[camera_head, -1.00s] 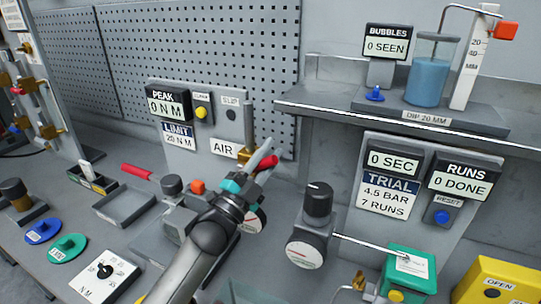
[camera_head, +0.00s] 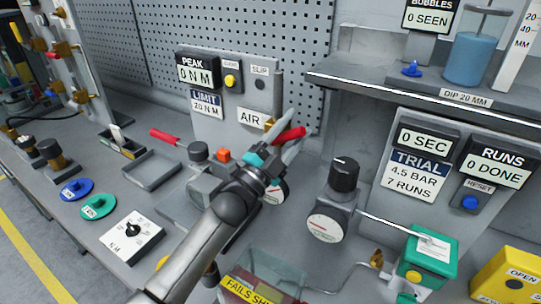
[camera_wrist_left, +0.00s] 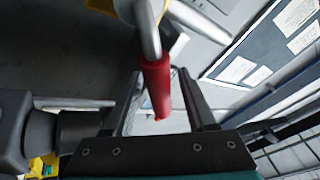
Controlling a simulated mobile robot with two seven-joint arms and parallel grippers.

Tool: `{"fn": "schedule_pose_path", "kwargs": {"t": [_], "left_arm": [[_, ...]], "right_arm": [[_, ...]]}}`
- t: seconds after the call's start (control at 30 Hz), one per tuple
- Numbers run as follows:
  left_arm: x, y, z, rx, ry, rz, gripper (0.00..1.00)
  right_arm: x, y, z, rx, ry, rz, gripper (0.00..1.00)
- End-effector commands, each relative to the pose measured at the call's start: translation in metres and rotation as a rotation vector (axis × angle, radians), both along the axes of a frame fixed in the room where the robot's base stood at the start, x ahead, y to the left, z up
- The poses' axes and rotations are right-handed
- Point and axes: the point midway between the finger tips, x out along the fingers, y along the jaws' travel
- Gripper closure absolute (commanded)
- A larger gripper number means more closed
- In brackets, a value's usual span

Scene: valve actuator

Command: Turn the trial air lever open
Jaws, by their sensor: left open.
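The air lever has a red grip (camera_head: 290,134) and sits beside the AIR label (camera_head: 250,118) on the grey panel, with a brass valve body (camera_head: 269,124) partly hidden. In the left wrist view the red grip (camera_wrist_left: 157,88) on a metal stem stands between the two dark fingers. My left gripper (camera_head: 284,140) is open around the red grip, with a gap showing to each finger in the wrist view. Whether a finger touches it I cannot tell. My right gripper is not in view.
A gauge with a black knob (camera_head: 344,175) stands right of the gripper, and a green box (camera_head: 428,262) is farther right. A grey shelf (camera_head: 400,84) overhangs at right.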

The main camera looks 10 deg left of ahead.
Motion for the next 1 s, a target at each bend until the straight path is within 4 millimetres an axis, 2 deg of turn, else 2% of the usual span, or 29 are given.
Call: {"fn": "schedule_pose_path", "kwargs": {"t": [0.6,0.8,1.0], "left_arm": [[-0.088,0.057,-0.050,0.001,0.004,0.000,0.43],[-0.103,0.068,-0.058,-0.001,0.003,0.000,0.43],[-0.108,0.071,-0.059,-0.001,0.002,-0.001,0.43]], "right_arm": [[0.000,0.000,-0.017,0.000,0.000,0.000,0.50],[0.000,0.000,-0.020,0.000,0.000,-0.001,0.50],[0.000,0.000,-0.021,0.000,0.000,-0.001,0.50]]}}
